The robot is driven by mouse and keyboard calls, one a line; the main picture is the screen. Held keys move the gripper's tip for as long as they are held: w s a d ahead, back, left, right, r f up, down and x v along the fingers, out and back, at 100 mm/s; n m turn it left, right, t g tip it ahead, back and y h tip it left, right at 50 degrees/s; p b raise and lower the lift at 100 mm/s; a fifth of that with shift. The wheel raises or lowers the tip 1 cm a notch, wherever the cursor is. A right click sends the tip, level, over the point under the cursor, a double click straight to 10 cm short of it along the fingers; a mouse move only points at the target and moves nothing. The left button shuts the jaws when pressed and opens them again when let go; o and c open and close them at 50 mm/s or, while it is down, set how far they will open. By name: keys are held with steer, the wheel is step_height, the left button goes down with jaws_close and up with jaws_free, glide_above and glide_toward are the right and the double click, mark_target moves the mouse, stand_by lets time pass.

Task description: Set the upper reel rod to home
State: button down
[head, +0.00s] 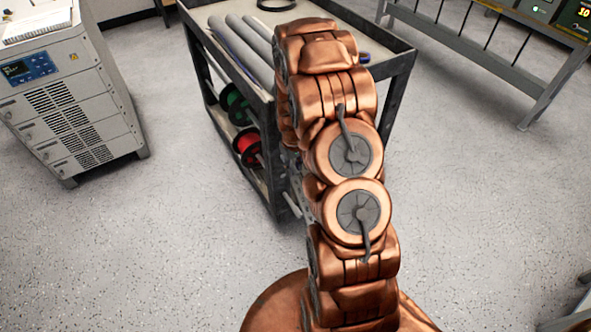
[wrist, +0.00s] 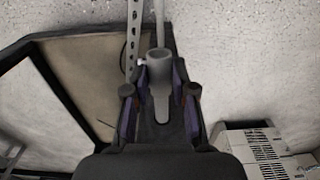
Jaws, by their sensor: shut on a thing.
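In the wrist view my gripper (wrist: 158,88) is shut on a grey rod (wrist: 158,62) with a round collar-like end between the fingers. A thinner grey length runs from it toward the top edge, beside a perforated metal strip (wrist: 133,35). I cannot tell whether this rod is the upper one. In the head view a green reel (head: 236,106) sits inside the cart, with a red reel (head: 246,146) below it. My copper-coloured arm hides the gripper and the held rod there.
The dark-framed cart (head: 402,62) carries several grey tubes (head: 247,50) on top. A grey cabinet (head: 70,100) stands at the left. A bench (head: 490,48) stands at the back right. Speckled floor (head: 480,200) is clear to the right.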

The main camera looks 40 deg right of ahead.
steer(key=shift+w, duration=0.8)
steer(key=c, duration=0.9)
jaws_free()
steer(key=shift+c, duration=0.2)
steer(key=shift+r, duration=0.15)
step_height(320, 180, up, 12)
